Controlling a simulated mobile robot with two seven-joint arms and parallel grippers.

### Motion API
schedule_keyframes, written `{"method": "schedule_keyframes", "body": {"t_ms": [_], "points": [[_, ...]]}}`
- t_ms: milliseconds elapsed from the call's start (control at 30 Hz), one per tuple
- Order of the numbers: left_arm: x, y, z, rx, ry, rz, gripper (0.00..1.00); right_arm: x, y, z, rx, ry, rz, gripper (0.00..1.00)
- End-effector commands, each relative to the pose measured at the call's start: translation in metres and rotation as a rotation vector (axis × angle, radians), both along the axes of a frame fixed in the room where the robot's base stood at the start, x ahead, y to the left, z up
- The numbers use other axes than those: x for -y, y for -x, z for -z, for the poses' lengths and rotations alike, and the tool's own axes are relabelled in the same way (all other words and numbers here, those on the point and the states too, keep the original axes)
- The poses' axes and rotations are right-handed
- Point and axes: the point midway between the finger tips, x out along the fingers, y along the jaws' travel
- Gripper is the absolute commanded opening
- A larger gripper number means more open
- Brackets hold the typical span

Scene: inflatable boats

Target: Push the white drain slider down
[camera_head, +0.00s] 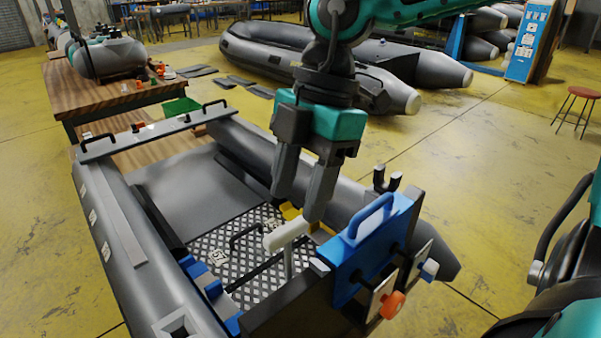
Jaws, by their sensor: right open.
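A white T-shaped handle (286,236), which appears to be the drain slider, stands upright on a thin pale post near the transom of the grey inflatable boat (110,220). Its bar sits well above the metal floor plate (240,254). My right gripper (298,207) points down just above the bar, its two grey fingers apart with nothing seen between them. The right fingertip is close to the bar's right end; I cannot tell whether they touch. My left gripper is not in view.
A blue bracket with a handle (372,232) is on the transom, right of the white handle, with an orange knob (392,304) beyond. A black handle (245,235) rises from the floor plate. A wooden table (110,88) stands back left; another grey boat (300,52) lies behind.

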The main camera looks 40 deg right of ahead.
Motion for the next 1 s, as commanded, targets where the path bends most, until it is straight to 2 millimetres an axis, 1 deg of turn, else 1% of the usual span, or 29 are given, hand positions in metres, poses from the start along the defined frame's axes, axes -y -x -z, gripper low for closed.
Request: {"method": "schedule_keyframes", "body": {"t_ms": [33,100,200,300,400,600,900,933,1000], "points": [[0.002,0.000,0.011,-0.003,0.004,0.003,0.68,-0.002,0.000,0.014,-0.002,0.001,-0.002,0.51],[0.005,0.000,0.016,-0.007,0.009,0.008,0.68,-0.005,0.001,0.025,-0.002,0.001,-0.001,0.51],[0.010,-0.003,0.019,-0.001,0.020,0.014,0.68,-0.010,0.001,0.040,0.000,0.002,-0.002,0.51],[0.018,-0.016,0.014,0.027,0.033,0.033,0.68,-0.013,0.001,0.052,0.001,0.003,-0.001,0.51],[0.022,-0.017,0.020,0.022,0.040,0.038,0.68,-0.016,0.001,0.060,0.001,0.002,-0.001,0.51],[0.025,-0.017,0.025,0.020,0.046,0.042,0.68,-0.020,0.001,0.066,0.002,0.002,0.001,0.51],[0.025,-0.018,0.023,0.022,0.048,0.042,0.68,-0.020,0.001,0.066,0.001,0.001,0.000,0.51],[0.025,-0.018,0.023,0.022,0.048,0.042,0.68,-0.020,0.001,0.066,0.001,0.001,0.000,0.50],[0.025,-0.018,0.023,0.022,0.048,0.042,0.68,-0.020,0.001,0.066,0.001,0.001,0.000,0.43]]}}
